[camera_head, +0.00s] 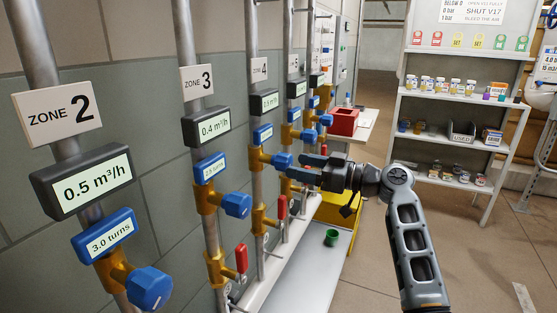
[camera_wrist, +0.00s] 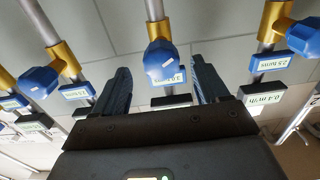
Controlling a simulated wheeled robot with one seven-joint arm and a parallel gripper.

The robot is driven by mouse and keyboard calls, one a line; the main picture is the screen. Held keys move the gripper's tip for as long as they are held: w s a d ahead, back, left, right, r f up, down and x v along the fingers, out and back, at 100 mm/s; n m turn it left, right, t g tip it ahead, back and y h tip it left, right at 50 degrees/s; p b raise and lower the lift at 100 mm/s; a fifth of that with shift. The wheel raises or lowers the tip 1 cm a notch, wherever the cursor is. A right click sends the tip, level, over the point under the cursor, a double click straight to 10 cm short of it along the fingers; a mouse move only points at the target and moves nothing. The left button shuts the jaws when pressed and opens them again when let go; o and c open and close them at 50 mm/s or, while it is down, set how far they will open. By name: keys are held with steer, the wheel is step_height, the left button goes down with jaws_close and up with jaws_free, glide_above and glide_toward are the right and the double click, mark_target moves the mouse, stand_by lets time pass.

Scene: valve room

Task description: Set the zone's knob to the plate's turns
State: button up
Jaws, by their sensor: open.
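My gripper (camera_head: 292,167) is open in front of the blue knob of zone 4 (camera_head: 282,160). In the wrist view that knob (camera_wrist: 160,62) lies between the two spread fingers, with a gap on each side; contact is not visible. Its blue turns plate (camera_head: 263,134) is too small to read surely. The zone 4 display (camera_head: 264,102) sits above it, digits unclear. The zone 3 knob (camera_head: 236,205) has a plate (camera_head: 210,169) seeming to read 2.5 turns. The zone 2 knob (camera_head: 149,288) has a plate (camera_head: 105,236) reading 3.0 turns.
Vertical pipes with brass valves line the left wall, with red levers (camera_head: 241,258) lower down. A bench (camera_head: 300,285) below holds a green cup (camera_head: 331,238). A red box (camera_head: 343,122) and a stocked shelf (camera_head: 456,95) stand behind.

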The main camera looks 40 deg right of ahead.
mark_target(277, 162)
steer(key=shift+p+x, duration=0.35)
steer(key=shift+x, duration=3.25)
steer(key=shift+f, duration=0.1)
steer(key=c, duration=1)
